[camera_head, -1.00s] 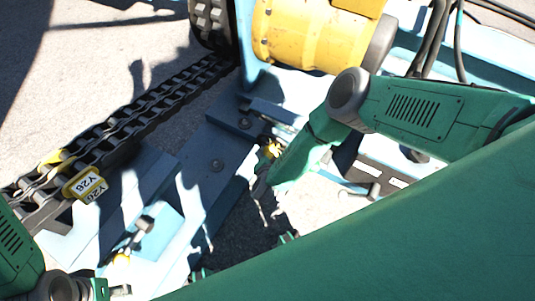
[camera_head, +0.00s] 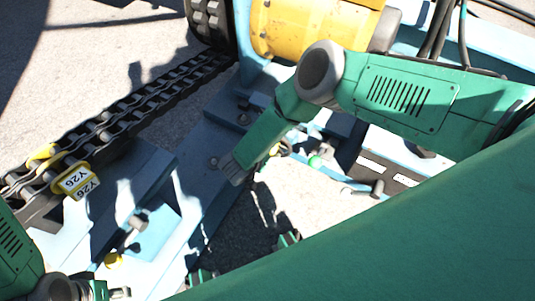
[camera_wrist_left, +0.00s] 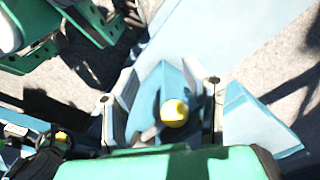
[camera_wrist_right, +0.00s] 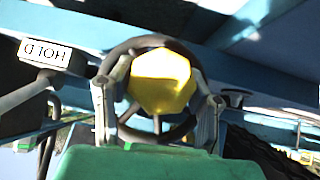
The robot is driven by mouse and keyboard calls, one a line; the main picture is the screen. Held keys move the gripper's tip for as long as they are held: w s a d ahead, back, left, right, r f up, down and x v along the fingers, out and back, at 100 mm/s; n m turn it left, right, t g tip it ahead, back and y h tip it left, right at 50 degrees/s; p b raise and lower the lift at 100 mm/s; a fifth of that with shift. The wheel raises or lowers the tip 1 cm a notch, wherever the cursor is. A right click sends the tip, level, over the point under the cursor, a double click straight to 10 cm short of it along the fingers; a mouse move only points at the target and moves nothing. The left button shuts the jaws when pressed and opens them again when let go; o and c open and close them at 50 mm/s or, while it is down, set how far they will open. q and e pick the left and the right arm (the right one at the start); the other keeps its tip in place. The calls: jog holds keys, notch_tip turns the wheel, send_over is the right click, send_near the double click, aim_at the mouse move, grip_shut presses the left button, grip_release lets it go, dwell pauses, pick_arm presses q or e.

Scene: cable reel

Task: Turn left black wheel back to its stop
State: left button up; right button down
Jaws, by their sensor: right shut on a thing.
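The black wheel (camera_wrist_right: 186,130) with a large yellow hub (camera_wrist_right: 160,80) fills the middle of the right wrist view. My right gripper (camera_wrist_right: 161,74) has one finger on each side of the hub, shut on the wheel's rim. In the head view the yellow hub (camera_head: 275,150) shows only partly behind my right arm, and the right fingers are hidden. My left gripper (camera_wrist_left: 160,112) is open, with its fingers apart on both sides of a yellow-capped knob (camera_wrist_left: 174,113); I cannot tell whether they touch it. In the head view that knob (camera_head: 113,260) is at the lower left.
A heavy black chain (camera_head: 130,115) with a yellow Y26 tag (camera_head: 76,180) runs along the left. A yellow drum (camera_head: 305,28) stands at the back. Blue frame beams (camera_head: 205,170) lie between.

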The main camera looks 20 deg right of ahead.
jog(key=shift+s+a+f, duration=0.1)
jog(key=shift+s+a, duration=0.05)
jog(key=shift+a, duration=0.05)
jog(key=c, duration=0.8)
grip_release()
jog(key=shift+o, duration=0.2)
jog(key=shift+d, duration=0.1)
jog(key=v, duration=1.2)
